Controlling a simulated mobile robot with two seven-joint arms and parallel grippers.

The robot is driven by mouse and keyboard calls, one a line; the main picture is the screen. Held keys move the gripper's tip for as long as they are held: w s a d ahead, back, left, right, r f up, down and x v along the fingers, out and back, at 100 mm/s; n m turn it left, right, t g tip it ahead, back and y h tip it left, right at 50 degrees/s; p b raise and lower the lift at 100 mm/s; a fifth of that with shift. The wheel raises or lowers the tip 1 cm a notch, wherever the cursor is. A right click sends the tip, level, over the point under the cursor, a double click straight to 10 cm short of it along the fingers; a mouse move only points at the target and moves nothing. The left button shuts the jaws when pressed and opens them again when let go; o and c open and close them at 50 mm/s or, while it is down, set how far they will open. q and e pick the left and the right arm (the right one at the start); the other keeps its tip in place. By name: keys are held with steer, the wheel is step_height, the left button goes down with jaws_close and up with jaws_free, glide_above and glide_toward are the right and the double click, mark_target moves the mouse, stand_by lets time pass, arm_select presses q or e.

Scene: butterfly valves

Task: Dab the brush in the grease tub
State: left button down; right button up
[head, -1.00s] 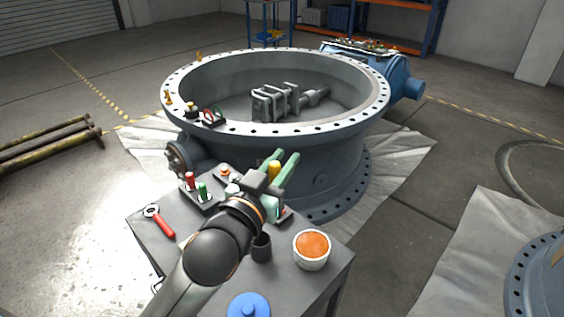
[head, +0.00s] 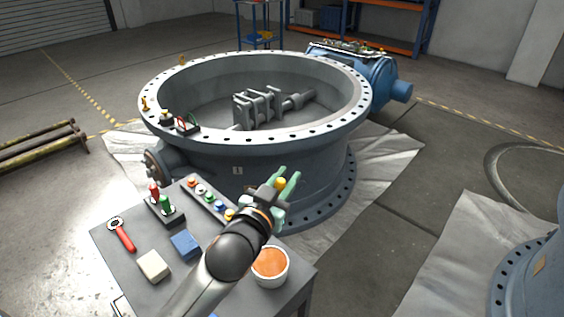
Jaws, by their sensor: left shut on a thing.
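The grease tub (head: 275,282) is a white round pot filled with orange grease (head: 270,261). It stands upright on the grey table near its right edge, and my left forearm covers part of its left side. My left gripper (head: 287,182) has green fingers and is beyond the tub, above the table's far right corner. It is shut on a yellow-ended thing (head: 281,183), which seems to be the brush handle. The brush's bristles are hidden behind the gripper and wrist. The gripper is apart from the tub. My right gripper is out of view.
The grey table (head: 125,265) also holds a red-handled wrench (head: 123,235), a white block (head: 153,265), a blue block (head: 186,245), a stand with red and green items (head: 166,206) and a tray of coloured pieces (head: 210,199). The large valve body (head: 300,165) rises close behind.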

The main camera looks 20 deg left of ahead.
arm_select(q)
step_height(320, 180, down, 16)
steer(key=w+m+g+b, duration=0.1)
steer(key=w+m+b, duration=0.1)
steer(key=b, duration=0.2)
steer(key=shift+a+g+b, duration=0.25)
steer(key=shift+g+b, duration=0.05)
steer(key=shift+b, duration=0.05)
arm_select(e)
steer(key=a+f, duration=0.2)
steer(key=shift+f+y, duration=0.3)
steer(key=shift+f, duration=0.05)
arm_select(q)
steer(key=shift+w+f, duration=0.1)
steer(key=shift+f, duration=0.25)
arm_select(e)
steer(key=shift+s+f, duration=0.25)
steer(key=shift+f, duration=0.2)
arm_select(q)
steer(key=shift+f+b, duration=0.45)
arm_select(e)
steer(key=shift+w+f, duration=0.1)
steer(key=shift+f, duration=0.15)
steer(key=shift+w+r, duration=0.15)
